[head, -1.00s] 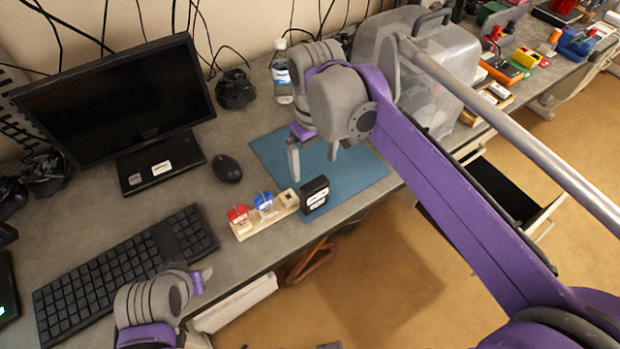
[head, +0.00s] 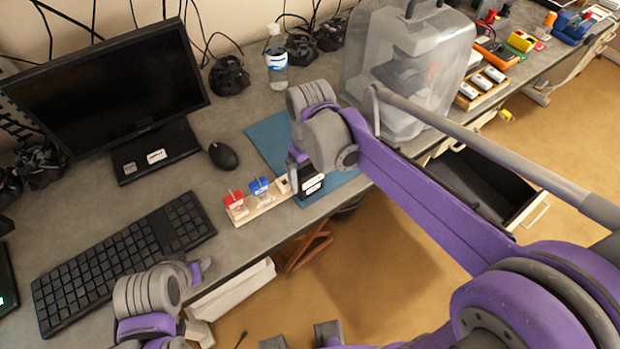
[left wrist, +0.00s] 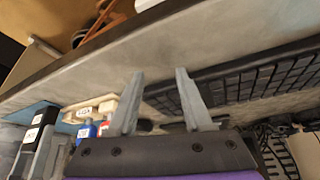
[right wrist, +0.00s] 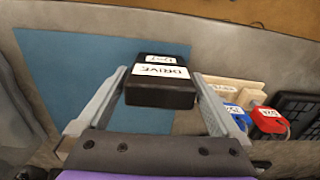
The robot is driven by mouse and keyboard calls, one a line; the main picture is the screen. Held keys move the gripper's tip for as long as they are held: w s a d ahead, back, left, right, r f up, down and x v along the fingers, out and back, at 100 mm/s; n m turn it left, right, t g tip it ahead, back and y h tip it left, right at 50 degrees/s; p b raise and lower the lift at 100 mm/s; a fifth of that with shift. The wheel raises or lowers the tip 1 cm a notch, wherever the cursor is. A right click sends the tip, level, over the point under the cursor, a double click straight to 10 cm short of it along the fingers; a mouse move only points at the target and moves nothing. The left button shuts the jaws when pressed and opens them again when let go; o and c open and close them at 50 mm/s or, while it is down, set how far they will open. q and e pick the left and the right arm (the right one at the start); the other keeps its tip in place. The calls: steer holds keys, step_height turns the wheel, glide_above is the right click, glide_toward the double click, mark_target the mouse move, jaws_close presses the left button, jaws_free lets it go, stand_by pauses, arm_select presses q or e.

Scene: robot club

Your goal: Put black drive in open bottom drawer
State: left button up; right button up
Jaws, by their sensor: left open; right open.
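In the right wrist view the drive (right wrist: 160,92) has white labels, one reading DRIVE. My right gripper (head: 301,178) is open, with a finger on each side of the drive; I cannot tell whether they touch it. My left gripper (left wrist: 157,92) is open and empty near the desk's front edge, by the keyboard. An open drawer (head: 528,208) with a dark inside and a pale handle is under the desk at the right; its inside is partly hidden by my right arm.
The wooden block (head: 262,207) holds red and blue pieces beside the drive. A keyboard (head: 125,255), mouse (head: 223,156), monitor (head: 105,90) and bottle (head: 276,65) stand on the desk. A clear plastic case (head: 365,60) is behind my right arm. Floor is open beyond the drawer.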

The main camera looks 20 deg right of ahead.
steer(key=shift+c, duration=0.3)
steer(key=c, duration=1.4)
